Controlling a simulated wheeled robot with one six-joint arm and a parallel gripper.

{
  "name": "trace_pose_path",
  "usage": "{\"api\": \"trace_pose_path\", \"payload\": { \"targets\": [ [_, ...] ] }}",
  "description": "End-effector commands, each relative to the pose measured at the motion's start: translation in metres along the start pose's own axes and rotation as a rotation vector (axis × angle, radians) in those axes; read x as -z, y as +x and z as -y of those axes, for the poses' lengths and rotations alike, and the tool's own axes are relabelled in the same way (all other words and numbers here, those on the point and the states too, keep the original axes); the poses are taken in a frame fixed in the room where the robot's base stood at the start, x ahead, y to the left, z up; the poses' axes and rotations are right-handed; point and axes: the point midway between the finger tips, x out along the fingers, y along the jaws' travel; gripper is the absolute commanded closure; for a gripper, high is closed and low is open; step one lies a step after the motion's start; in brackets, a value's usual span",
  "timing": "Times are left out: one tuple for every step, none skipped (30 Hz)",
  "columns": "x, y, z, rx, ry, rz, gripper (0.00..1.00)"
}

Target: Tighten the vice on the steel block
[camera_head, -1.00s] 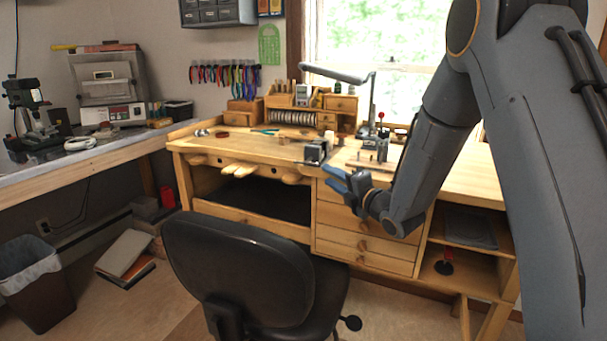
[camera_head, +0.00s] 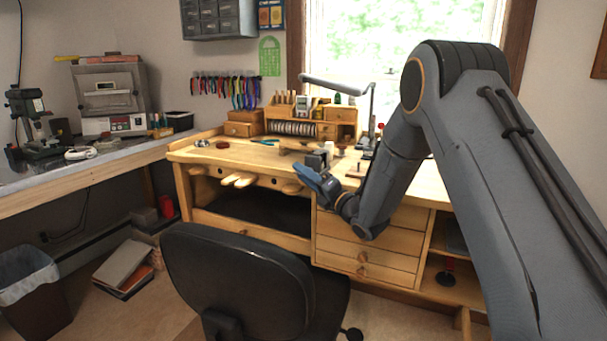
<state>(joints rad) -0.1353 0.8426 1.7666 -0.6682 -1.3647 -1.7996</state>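The small grey metal vice (camera_head: 318,158) sits at the front edge of the wooden workbench (camera_head: 235,158), near its middle. My gripper (camera_head: 308,178), with blue fingers, is just in front of and below the vice in this view and covers its lower part. The fingers overlap in the picture, so the gap between them does not show. I cannot tell whether they touch the vice or its handle. The steel block cannot be made out separately from the vice at this size.
A black chair (camera_head: 240,280) stands in front of the bench. A desk lamp (camera_head: 340,82) and a wooden organiser (camera_head: 292,128) stand at the back. Small tools lie right of the vice, partly behind my arm. The bench top left of the vice is mostly clear.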

Motion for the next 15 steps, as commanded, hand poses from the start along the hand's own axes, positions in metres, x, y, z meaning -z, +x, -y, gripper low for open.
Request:
{"api": "trace_pose_path", "payload": {
  "targets": [
    [0.0001, 0.0016, -0.0001, 0.0, 0.0, 0.0, 0.7],
    [0.0, 0.0019, 0.0, 0.0, 0.0, 0.0, 0.7],
    [0.0, 0.0022, 0.0001, 0.0, 0.0, 0.0, 0.7],
    [0.0, 0.0022, 0.0001, 0.0, 0.001, 0.0, 0.7],
    [0.0, 0.0021, 0.0002, 0.0, 0.001, 0.0, 0.7],
    [-0.0001, 0.002, 0.0002, 0.0, 0.001, 0.0, 0.7],
    [-0.0001, 0.002, 0.0002, 0.0, 0.001, 0.0, 0.7],
    [-0.0001, 0.002, 0.0002, 0.0, 0.001, 0.0, 0.7],
    [-0.0002, 0.0019, 0.0002, 0.0, 0.001, 0.0, 0.75],
    [-0.0002, 0.0019, 0.0002, 0.0, 0.001, 0.0, 0.8],
    [-0.0002, 0.0019, 0.0002, 0.001, 0.001, 0.0, 0.85],
    [-0.0002, 0.0018, 0.0003, 0.001, 0.001, 0.0, 0.92],
    [-0.0002, 0.0018, 0.0004, 0.001, 0.001, 0.0, 0.97],
    [-0.0001, 0.0017, 0.0005, 0.001, 0.001, 0.0, 1.0],
    [-0.0001, 0.0016, 0.0006, 0.001, 0.001, 0.0, 1.0]
  ]
}}
